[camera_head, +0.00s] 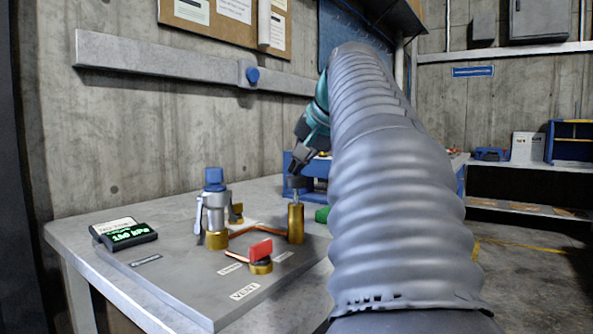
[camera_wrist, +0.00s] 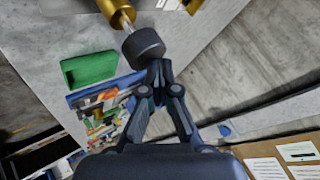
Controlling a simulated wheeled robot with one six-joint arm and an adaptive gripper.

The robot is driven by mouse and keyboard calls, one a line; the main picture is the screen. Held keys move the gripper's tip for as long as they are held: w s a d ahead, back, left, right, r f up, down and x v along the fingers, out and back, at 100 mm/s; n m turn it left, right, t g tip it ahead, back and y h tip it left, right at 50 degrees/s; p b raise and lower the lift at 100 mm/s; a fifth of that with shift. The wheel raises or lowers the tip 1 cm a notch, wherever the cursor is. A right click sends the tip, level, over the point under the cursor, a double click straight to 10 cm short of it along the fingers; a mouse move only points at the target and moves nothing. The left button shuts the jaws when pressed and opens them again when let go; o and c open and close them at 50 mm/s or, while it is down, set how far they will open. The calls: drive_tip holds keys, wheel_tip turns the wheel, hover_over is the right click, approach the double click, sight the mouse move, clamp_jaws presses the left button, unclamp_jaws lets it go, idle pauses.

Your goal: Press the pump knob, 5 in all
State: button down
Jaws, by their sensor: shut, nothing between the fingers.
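The pump knob (camera_head: 297,183) is a dark round cap on a thin rod above an upright brass cylinder (camera_head: 296,222). A short length of rod shows between the knob and the cylinder. In the wrist view the knob (camera_wrist: 143,43) lies just beyond my fingertips, with the brass cylinder (camera_wrist: 117,14) behind it. My gripper (camera_head: 294,168) is shut and empty, pointing down right above the knob. It also shows in the wrist view (camera_wrist: 156,76). I cannot tell whether the fingertips touch the knob. A display (camera_head: 128,234) with green digits in kPa sits at the bench's left.
On the board stand a blue-capped valve (camera_head: 214,200) and a red vent handle (camera_head: 261,250), left of the pump and joined by copper pipe. A green block (camera_wrist: 90,68) and a blue bin (camera_wrist: 103,108) of small items lie beyond the pump. A concrete wall (camera_head: 150,140) stands behind.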

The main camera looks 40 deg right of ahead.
sight(298, 176)
drive_tip(key=shift+f+b, duration=0.7)
drive_tip(key=shift+f, duration=0.35)
idle(0.7)
idle(0.3)
drive_tip(key=shift+r+p, duration=2.4)
drive_tip(key=shift+p, duration=0.1)
drive_tip(key=shift+r+p, duration=0.8)
drive_tip(key=shift+r, duration=1.7)
